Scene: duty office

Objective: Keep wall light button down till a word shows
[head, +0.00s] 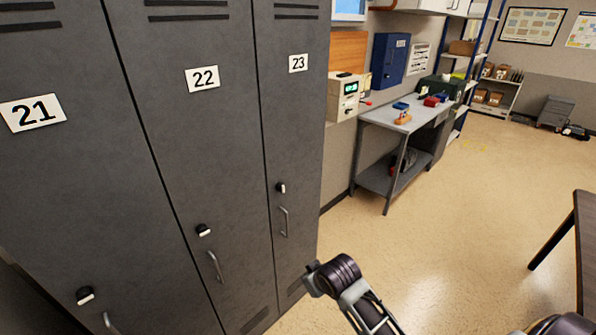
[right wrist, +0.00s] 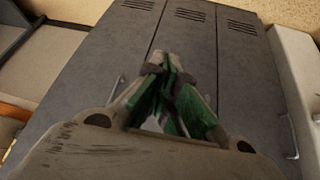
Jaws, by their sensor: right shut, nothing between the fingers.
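No wall light button can be told for certain in either view. A beige box (head: 343,98) with a small lit green display (head: 351,88) is by the wall just past the lockers in the head view; its controls are too small to make out. My right gripper (right wrist: 170,65) is shut and empty in the right wrist view, with the grey lockers (right wrist: 95,75) behind it. In the head view part of my right arm reaches in from the bottom, in front of the lockers' lower right edge, well apart from the box. My left gripper is not in view.
Grey lockers numbered 21, 22 and 23 (head: 298,63) fill the left. Past them are a metal workbench (head: 375,116) with small items and a blue wall cabinet (head: 390,61). A dark table (head: 583,235) is at the right edge. The floor between is clear.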

